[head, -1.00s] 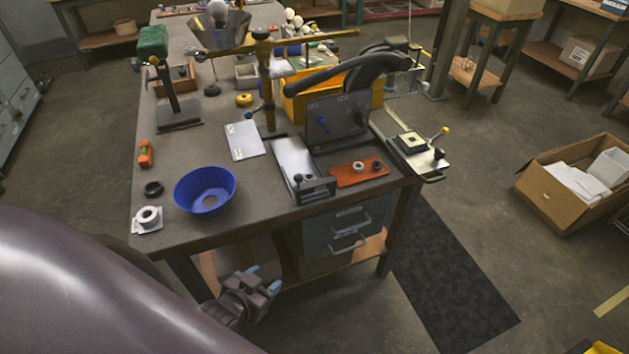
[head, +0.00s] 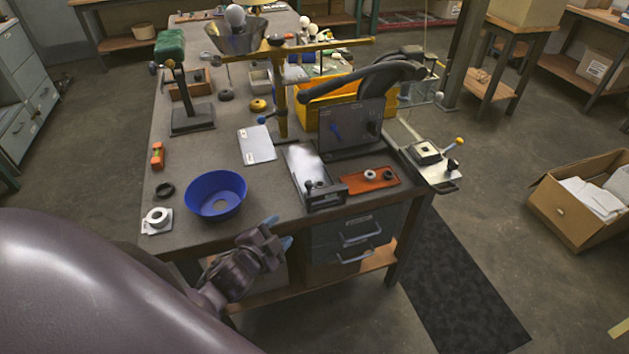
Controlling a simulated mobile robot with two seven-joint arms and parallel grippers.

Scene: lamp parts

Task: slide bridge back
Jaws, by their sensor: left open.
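A pale metal slide plate (head: 302,165) lies on the workbench near its front edge. A dark bridge-like block (head: 327,197) with a small upright knob (head: 309,187) sits across the plate's front end. My left gripper (head: 278,232) is open and empty, with blue fingertips. In the picture it is in front of the bench's front edge, below and left of the bridge, apart from it. My right gripper is not in view.
A blue bowl (head: 216,194) stands left of the bridge. An orange tray (head: 369,181) with dark and light rings lies right of it. A grey upright panel (head: 350,127) and a brass post (head: 281,95) stand behind. Drawers (head: 357,237) hang below the bench top.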

